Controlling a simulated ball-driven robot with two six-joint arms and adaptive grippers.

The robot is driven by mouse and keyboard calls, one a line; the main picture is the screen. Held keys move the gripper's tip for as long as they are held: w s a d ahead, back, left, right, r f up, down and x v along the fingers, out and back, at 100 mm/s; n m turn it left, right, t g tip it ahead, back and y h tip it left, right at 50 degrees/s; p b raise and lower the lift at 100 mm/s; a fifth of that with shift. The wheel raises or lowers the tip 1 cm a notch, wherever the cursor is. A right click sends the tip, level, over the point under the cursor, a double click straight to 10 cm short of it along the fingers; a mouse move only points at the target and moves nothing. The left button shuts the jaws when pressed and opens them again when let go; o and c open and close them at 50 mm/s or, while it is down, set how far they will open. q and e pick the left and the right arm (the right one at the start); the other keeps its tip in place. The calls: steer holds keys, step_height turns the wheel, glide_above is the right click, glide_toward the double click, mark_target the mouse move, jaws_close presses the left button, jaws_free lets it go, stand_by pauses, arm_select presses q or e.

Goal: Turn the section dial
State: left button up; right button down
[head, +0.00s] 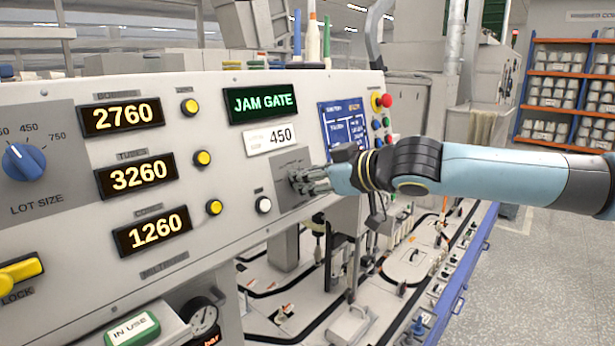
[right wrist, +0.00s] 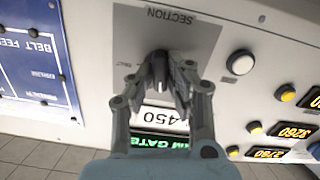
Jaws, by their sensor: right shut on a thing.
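The section dial (right wrist: 160,68) is a small dark knob on a grey plate marked SECTION, seen upside down in the right wrist view. My right gripper (right wrist: 160,85) has its fingers closed on both sides of the knob. In the head view, my right gripper (head: 300,181) reaches in from the right to the grey plate (head: 290,160), and its fingers hide the dial there. The dial's exact setting is hard to read. My left gripper does not show in either view.
A JAM GATE display (head: 262,103) and a 450 card (head: 271,139) are above the dial. A white button (head: 264,205) is just left of it. The blue lot size dial (head: 24,162) and a yellow lock handle (head: 20,272) are at far left. A red button (head: 386,100) is at upper right.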

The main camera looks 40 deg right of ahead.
steer(key=n, duration=0.4)
steer(key=shift+f+n, duration=0.1)
steer(key=shift+n, duration=0.3)
stand_by(0.4)
steer(key=c, duration=1.3)
jaws_free()
